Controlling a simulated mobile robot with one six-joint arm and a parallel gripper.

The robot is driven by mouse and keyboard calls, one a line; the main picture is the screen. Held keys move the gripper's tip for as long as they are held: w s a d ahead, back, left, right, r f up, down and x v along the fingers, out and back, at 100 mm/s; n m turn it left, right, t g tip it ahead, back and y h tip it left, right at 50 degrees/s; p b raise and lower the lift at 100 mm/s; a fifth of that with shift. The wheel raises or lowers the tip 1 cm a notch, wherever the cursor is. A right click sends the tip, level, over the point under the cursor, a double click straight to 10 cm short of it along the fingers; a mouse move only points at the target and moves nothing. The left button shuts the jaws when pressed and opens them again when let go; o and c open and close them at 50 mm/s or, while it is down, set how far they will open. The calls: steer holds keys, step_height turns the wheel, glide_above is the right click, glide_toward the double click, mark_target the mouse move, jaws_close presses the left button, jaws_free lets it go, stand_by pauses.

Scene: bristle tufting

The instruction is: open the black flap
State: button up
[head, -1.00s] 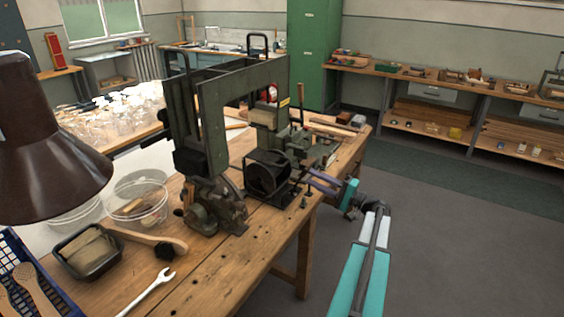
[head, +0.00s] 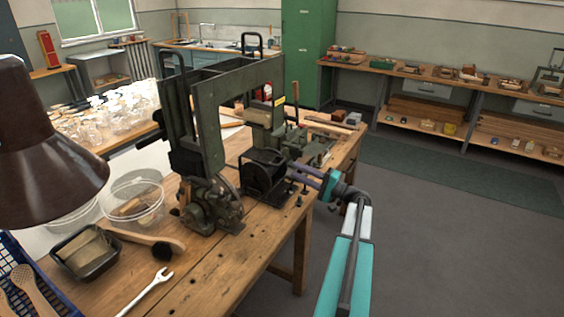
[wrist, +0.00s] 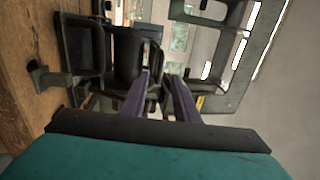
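The black box-like housing (head: 264,178) with a rounded drum shape inside sits low on the dark green machine (head: 207,115) on the workbench. The wrist view shows this black housing (wrist: 80,42) side-on. I take the black flap to be part of it, but cannot clearly tell its edges. My gripper (head: 293,170) reaches in from the right, close to the housing. In the wrist view the two purple fingers of my gripper (wrist: 157,75) are apart. Dark parts show between and beyond the tips; I cannot tell whether they touch.
The wooden workbench (head: 215,280) carries a clear tub (head: 135,204), a black tray (head: 84,254), a brush (head: 150,240) and a wrench (head: 148,293) left of the machine. A brown lamp shade (head: 45,150) fills the left edge. Open floor (head: 440,230) lies to the right.

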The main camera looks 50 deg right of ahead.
mark_target(282, 163)
steer(key=p+x, duration=0.2)
steer(key=x, duration=0.6)
steer(key=shift+w, duration=0.25)
jaws_close()
